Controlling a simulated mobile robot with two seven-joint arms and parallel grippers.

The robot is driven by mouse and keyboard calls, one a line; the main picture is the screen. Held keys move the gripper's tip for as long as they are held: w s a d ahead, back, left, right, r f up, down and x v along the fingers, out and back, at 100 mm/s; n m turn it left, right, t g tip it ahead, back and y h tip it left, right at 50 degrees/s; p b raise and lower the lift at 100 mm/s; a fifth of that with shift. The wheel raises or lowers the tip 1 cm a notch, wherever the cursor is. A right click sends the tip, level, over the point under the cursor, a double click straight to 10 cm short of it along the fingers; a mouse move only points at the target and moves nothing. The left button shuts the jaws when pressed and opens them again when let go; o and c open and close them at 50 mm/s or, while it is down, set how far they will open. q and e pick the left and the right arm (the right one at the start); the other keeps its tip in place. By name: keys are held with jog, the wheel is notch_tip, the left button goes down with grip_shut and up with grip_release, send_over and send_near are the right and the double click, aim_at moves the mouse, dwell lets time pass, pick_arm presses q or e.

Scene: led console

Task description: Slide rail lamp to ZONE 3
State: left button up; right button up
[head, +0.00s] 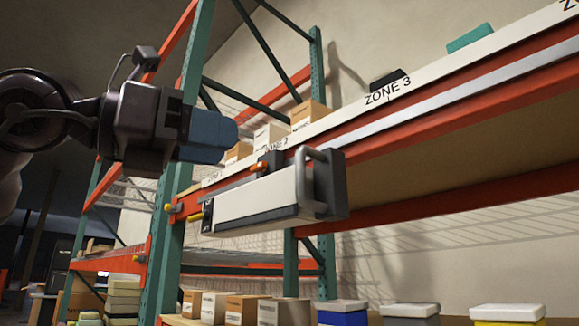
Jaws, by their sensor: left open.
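The rail lamp (262,198) is a long white box with dark end caps and a grey handle (312,165) at its right end. It sits at the front of the orange shelf beam, below the partly covered ZONE 2 label (276,146). The ZONE 3 label (388,91) is on the white strip further right, apart from the lamp. My left gripper (228,136), dark with blue fingers, is open, above and left of the lamp in the picture, with no visible contact. The gap between its fingers is hard to see. My right gripper is not in view.
A pale rail (450,104) runs along the orange beam and is clear to the right of the lamp. A green upright (172,225) stands left of the lamp. Cartons (308,112) and a dark item (388,79) sit above. Boxes (240,307) line the lower shelf.

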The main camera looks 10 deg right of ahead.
aim_at(297, 168)
pick_arm(q)
jog(key=shift+n+t+y, duration=0.3)
jog(key=shift+n+t, duration=0.1)
jog(key=shift+n, duration=0.2)
jog(key=x, duration=0.3)
jog(key=p+x, duration=0.1)
jog(key=x, duration=0.5)
jog(key=shift+w+f+p, duration=0.3)
jog(key=shift+f+p, duration=0.05)
jog(key=shift+x, duration=0.8)
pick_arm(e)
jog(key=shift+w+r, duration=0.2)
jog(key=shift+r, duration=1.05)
pick_arm(q)
jog(key=shift+f, duration=0.1)
jog(key=c, duration=0.7)
grip_shut()
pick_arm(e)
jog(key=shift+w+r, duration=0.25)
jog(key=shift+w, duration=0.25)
